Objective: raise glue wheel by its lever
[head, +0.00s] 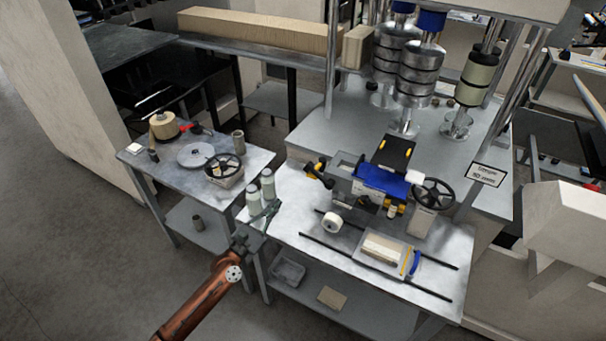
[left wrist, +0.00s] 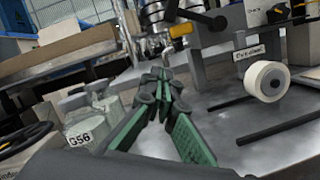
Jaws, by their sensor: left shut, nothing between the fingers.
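A blue and black machine unit (head: 378,180) stands on the metal table. At its left end is a dark lever (head: 318,173) with a black knob and yellow at its end; a dark arm with a yellow part (left wrist: 181,31) shows in the left wrist view. A white wheel-like roll (head: 331,220) sits in front of the unit, and also shows in the left wrist view (left wrist: 267,81); I cannot tell whether it is the glue wheel. My left gripper (head: 271,211) is shut and empty, left of the roll and apart from the lever. Its green-padded fingers (left wrist: 165,85) meet in the left wrist view.
Two pale bottles (head: 260,189) stand right beside my left gripper. A side table (head: 180,185) holds a spool, a disc and a handwheel (head: 223,167). Two dark rails (head: 375,266) and a tray (head: 414,264) lie at the front right. A black handwheel (head: 432,194) stands right of the unit.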

